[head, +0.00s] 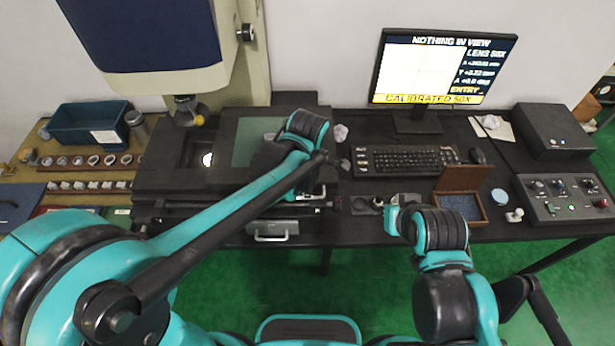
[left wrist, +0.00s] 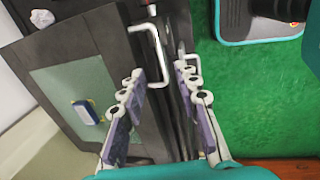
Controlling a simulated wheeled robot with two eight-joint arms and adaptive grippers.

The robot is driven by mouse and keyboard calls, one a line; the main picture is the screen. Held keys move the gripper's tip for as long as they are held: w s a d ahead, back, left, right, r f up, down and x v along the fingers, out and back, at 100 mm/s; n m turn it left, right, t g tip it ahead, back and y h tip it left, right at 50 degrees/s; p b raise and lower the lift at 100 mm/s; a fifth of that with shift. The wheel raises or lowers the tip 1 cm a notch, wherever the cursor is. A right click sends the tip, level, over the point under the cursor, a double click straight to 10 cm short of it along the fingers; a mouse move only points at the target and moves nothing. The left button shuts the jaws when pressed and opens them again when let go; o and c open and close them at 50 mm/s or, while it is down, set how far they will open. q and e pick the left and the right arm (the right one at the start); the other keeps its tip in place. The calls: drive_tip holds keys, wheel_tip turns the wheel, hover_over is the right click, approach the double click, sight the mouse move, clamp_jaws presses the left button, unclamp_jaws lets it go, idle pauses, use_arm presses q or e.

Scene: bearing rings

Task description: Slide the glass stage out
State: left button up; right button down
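The glass stage (head: 255,140) is a greenish pane in a dark frame on the measuring machine; part of it is hidden behind my left arm. In the left wrist view the glass (left wrist: 62,85) lies left of my fingers, with a small blue and white block (left wrist: 86,112) on it. A pale U-shaped handle (left wrist: 158,45) stands at the frame's edge. My left gripper (left wrist: 160,72) is open, its fingertips at either side of the handle's near end; contact is unclear. My right gripper (head: 391,218) is over the table's front edge, its fingers unclear.
A lower handle (head: 272,232) is on the machine's front. A wooden box (head: 462,180), keyboard (head: 400,160) and control box (head: 565,200) stand to the right. Ring trays (head: 90,162) and a blue bin (head: 88,122) are at the left. The monitor (head: 445,70) reads "NOTHING IN VIEW".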

use_arm(q)
drive_tip(key=shift+s+r, duration=0.2)
drive_tip(key=shift+r, duration=0.75)
drive_tip(key=shift+s+r, duration=0.15)
drive_tip(key=shift+r, duration=0.8)
